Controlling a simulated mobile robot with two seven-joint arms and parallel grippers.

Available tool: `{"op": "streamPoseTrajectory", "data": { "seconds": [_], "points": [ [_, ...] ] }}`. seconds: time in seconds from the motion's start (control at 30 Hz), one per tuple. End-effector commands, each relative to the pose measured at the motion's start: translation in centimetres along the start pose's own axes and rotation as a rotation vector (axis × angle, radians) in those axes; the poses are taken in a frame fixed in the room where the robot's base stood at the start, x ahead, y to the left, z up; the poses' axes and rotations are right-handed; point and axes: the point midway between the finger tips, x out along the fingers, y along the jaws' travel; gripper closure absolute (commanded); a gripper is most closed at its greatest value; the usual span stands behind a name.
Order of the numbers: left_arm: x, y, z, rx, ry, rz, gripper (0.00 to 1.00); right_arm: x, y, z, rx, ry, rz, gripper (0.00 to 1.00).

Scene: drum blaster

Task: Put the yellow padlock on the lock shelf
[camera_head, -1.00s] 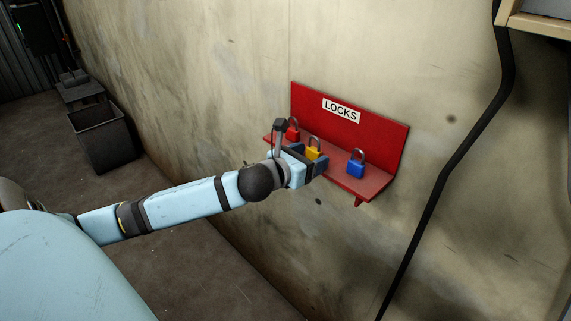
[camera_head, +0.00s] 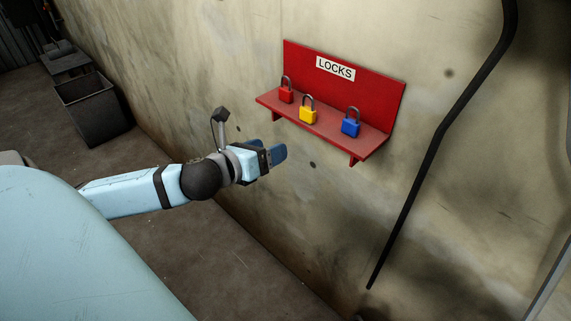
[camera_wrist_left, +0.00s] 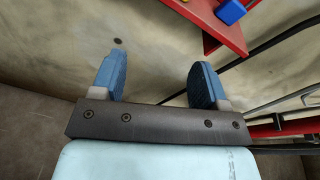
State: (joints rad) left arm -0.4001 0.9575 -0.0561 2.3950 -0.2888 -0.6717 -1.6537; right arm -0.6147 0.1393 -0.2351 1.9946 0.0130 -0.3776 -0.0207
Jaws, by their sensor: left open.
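The yellow padlock (camera_head: 308,116) stands upright on the red lock shelf (camera_head: 372,142), between the red padlock (camera_head: 286,95) on its left and the blue padlock (camera_head: 350,128) on its right. My left gripper (camera_head: 277,154) is below and to the left of the shelf, apart from it. In the left wrist view the two blue fingers (camera_wrist_left: 155,82) are spread with nothing between them. My right gripper is not in view.
The shelf has a "LOCKS" label (camera_head: 335,68) and is fixed to a stained concrete wall (camera_head: 450,190). A black cable (camera_head: 437,165) runs down the wall right of the shelf. A dark bin (camera_head: 92,108) stands on the floor at the left.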

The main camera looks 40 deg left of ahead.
Motion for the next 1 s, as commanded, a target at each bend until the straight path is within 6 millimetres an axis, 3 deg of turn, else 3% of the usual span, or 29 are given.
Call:
{"op": "streamPoseTrajectory", "data": {
  "seconds": [0.1, 0.23, 0.4, 0.5, 0.6, 0.7, 1.0],
  "points": [
    [0.2, 1.6, -7.7, -0.506, 0.098, 0.066, 0.32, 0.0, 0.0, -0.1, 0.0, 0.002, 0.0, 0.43],
    [-0.5, 1.5, -17.0, -1.144, 0.184, 0.172, 0.32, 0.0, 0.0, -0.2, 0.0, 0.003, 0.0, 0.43],
    [-2.6, -1.7, -27.9, -1.928, 0.228, 0.353, 0.32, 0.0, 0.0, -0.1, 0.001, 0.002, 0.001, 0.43],
    [-3.7, -4.2, -32.3, -2.282, 0.221, 0.45, 0.32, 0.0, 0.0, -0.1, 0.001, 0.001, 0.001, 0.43],
    [-4.5, -6.1, -35.0, -2.52, 0.204, 0.522, 0.32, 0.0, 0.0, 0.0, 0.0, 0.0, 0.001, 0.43],
    [-4.9, -7.2, -36.3, -2.645, 0.192, 0.562, 0.32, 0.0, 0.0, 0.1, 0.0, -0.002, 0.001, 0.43],
    [-5.0, -7.5, -36.6, -2.682, 0.187, 0.573, 0.32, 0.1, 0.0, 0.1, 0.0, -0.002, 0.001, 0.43]
  ]
}}
